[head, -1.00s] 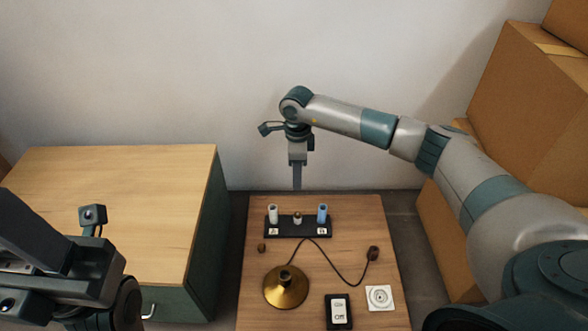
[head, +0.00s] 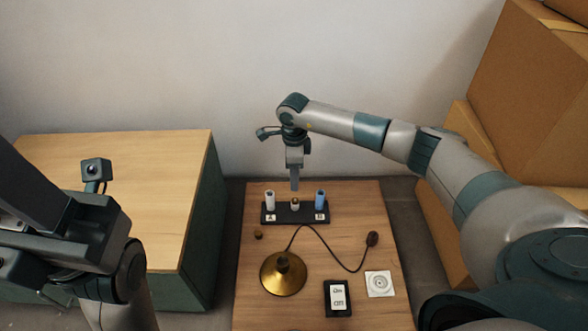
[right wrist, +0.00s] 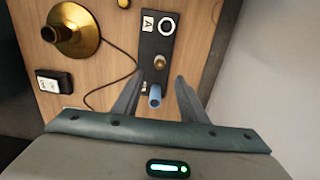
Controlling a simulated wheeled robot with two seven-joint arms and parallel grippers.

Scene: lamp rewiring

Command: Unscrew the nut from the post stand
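The post stand (head: 282,219) is a black bar at the back of the small wooden table. It carries a white tube (head: 270,200) on the left, a blue tube (head: 320,199) on the right and a short middle post with a brass nut (head: 295,204). The nut also shows in the right wrist view (right wrist: 159,62). My right gripper (head: 294,187) points down just above the nut. In the right wrist view its fingers (right wrist: 159,78) are apart with nothing held. My left gripper (head: 62,240) is at the left; its fingertips cannot be made out.
A brass lamp base (head: 284,276) with a dark cord, a small brown knob (head: 258,236), a black switch (head: 338,298) and a white socket plate (head: 380,284) lie in front of the stand. A cabinet (head: 130,190) stands left, cardboard boxes (head: 530,100) right.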

